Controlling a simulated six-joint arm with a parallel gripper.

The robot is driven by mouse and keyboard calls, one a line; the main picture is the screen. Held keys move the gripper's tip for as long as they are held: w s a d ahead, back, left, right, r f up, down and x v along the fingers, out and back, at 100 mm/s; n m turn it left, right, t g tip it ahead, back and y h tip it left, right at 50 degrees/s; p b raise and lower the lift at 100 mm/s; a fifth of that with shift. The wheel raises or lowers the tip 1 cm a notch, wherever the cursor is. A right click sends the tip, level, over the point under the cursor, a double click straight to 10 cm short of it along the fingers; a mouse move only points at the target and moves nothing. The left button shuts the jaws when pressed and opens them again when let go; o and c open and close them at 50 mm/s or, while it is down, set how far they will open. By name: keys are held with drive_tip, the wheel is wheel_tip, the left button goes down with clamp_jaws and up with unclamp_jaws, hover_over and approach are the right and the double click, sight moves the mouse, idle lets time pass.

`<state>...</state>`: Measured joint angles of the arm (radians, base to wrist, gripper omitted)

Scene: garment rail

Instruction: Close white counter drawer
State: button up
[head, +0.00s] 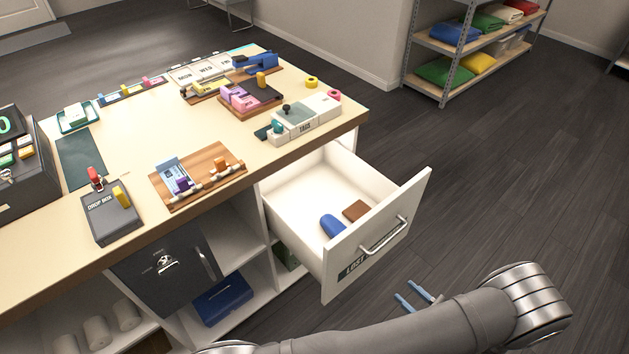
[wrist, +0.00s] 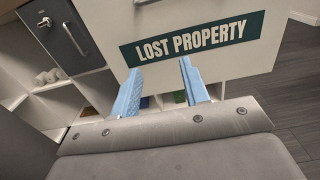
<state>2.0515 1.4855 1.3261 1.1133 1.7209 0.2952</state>
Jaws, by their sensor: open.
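The white counter drawer (head: 382,238) stands pulled out of the counter's right end in the head view. Its front has a metal bar handle (head: 384,236) and a dark label reading LOST PROPERTY, which shows in full in the wrist view (wrist: 193,38). Inside lie a blue item (head: 332,226) and a brown item (head: 355,211). My gripper (head: 420,291) is open and empty, with blue fingers, below and in front of the drawer front. In the wrist view my fingers (wrist: 160,80) point toward the lower part of the drawer front, and contact cannot be told.
The counter (head: 120,140) holds a drop box (head: 110,222), wooden trays and small items. Left of the drawer is a dark locked cabinet door (head: 170,268), with open shelves below. The floor (head: 490,170) to the right is clear. A storage rack (head: 470,45) stands at the back.

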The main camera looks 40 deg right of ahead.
sight(361, 254)
drive_tip(key=shift+w+a, duration=0.35)
drive_tip(key=shift+a, duration=0.1)
drive_tip(key=c, duration=0.4)
drive_tip(key=shift+w, duration=0.4)
drive_tip(key=shift+c, duration=1.4)
drive_tip(key=w, duration=1.3)
clamp_jaws()
drive_tip(key=w, duration=2.8)
drive_tip(key=shift+w, duration=0.1)
drive_tip(key=shift+w+r, duration=0.1)
drive_tip(key=shift+w, duration=0.4)
